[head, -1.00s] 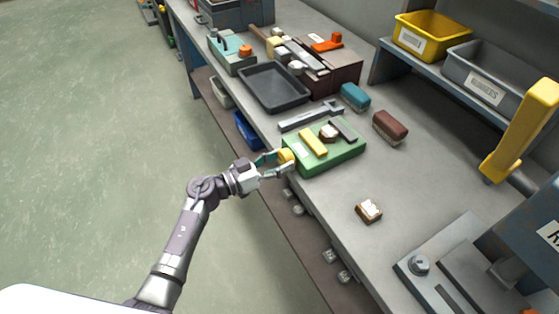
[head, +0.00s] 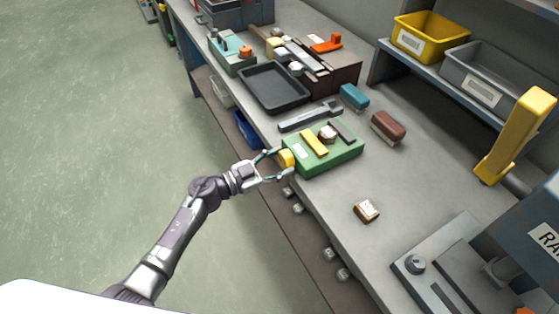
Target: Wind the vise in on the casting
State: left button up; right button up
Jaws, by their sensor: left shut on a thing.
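The green vise (head: 340,163) sits at the bench's front edge, with a yellow jaw bar (head: 314,142) and a dark bar (head: 342,131) on top. A small brown and pale casting (head: 327,138) sits between the two bars; I cannot tell whether the yellow bar touches it. The yellow knob (head: 286,158) sticks out of the vise's left end. My left gripper (head: 277,165) has one finger on each side of this knob and is shut on it. My right gripper is not in view.
A similar small block (head: 367,211) lies on the bench in front. The bench right of the vise is mostly clear.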

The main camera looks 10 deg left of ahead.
pick_arm(q)
jog(key=shift+m, duration=0.5)
jog(key=o, duration=1.2)
jog(key=shift+c, duration=0.2)
jog(key=v, duration=1.2)
